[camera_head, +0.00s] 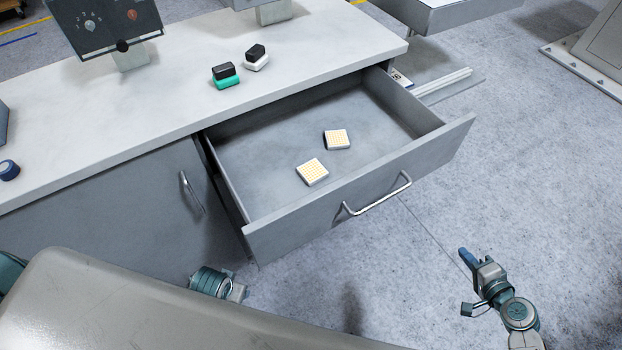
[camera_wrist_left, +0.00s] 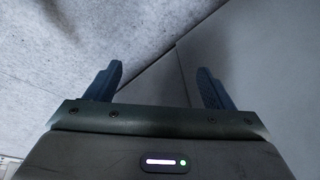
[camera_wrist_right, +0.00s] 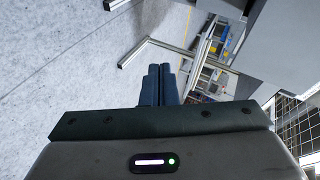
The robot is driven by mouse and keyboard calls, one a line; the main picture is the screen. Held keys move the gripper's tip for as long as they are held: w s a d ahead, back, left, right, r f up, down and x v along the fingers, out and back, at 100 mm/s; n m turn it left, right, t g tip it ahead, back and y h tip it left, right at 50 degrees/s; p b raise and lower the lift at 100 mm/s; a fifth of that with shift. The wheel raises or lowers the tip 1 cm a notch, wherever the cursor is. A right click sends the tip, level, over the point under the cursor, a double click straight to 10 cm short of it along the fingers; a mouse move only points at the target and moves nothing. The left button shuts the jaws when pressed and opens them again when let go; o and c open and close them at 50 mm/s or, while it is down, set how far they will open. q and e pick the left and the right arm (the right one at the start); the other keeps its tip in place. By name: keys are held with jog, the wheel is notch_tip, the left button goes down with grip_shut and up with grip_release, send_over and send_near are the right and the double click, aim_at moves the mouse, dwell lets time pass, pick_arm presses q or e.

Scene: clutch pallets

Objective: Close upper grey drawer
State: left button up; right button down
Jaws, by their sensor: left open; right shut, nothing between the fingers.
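The upper grey drawer (camera_head: 400,168) is pulled far out from under the white worktop in the head view. It has a curved metal handle (camera_head: 378,196) on its front.
A cabinet door with a handle (camera_head: 190,192) is left of the drawer.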

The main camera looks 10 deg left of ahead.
aim_at(408, 173)
pick_arm(q)
notch_tip(408, 173, up, 8)
jog(key=d+b, duration=0.1)
jog(key=b, duration=0.4)
pick_arm(e)
jog(key=s+a+r+t+y, duration=0.1)
jog(key=a+r+y, duration=0.25)
jog(key=r, duration=0.35)
jog(key=a+r+y, duration=0.3)
jog(key=a+r, duration=0.2)
jog(key=r, duration=0.3)
jog(key=p+x, duration=0.1)
jog(key=x, duration=0.3)
jog(key=p+x, duration=0.1)
jog(key=x, duration=0.3)
jog(key=r+p+x, duration=0.1)
jog(key=x, duration=0.3)
jog(key=shift+a, duration=0.2)
pick_arm(q)
notch_tip(408, 173, down, 12)
jog(key=s, duration=0.1)
jog(key=shift+a+r+p, duration=0.25)
jog(key=shift+a+p, duration=0.05)
jog(key=shift+a, duration=0.05)
pick_arm(e)
jog(key=shift+w+a+f, duration=0.15)
jog(key=shift+w+a, duration=0.3)
jog(key=shift+w, duration=0.05)
